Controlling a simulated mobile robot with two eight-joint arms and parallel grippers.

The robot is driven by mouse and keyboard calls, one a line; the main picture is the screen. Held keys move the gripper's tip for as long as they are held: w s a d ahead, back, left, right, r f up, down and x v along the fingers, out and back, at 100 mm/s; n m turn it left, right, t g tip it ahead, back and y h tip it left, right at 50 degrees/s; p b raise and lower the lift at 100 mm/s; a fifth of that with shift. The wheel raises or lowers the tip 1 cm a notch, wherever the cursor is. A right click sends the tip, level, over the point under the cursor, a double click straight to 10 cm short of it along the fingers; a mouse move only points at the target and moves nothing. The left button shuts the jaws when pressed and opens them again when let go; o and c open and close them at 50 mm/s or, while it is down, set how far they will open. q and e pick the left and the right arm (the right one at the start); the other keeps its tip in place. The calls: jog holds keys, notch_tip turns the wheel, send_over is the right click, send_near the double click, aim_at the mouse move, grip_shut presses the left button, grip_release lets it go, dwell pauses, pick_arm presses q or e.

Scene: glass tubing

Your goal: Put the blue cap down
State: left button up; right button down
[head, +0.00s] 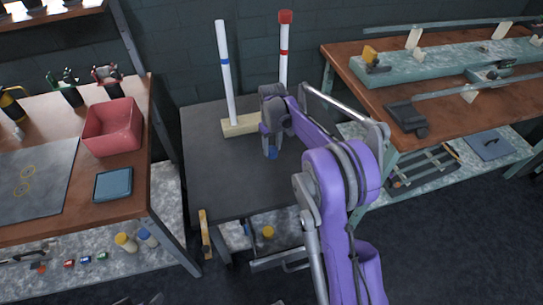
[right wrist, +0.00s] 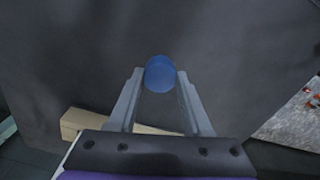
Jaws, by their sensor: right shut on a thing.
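My right gripper (head: 271,146) is shut on a small blue cap (head: 272,154) and points down over the dark grey table (head: 210,180). In the right wrist view the round blue cap (right wrist: 160,73) sits between the two fingertips (right wrist: 160,82). I cannot tell whether the cap touches the table. Behind it, a white tube with a blue band (head: 225,75) stands in a pale wooden base (head: 238,127), its top bare. A second white tube with a red band (head: 284,68) stands to its right with a red cap (head: 285,16) on top. My left gripper is not in view.
The right bench (head: 460,110) carries rails and fixtures. The front and left of the dark table are clear. The tubes rise close behind my right gripper.

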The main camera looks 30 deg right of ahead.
aim_at(272, 149)
jog(key=shift+f, duration=2.25)
jog(key=shift+f, duration=0.15)
jog(key=shift+c, duration=1.7)
grip_release()
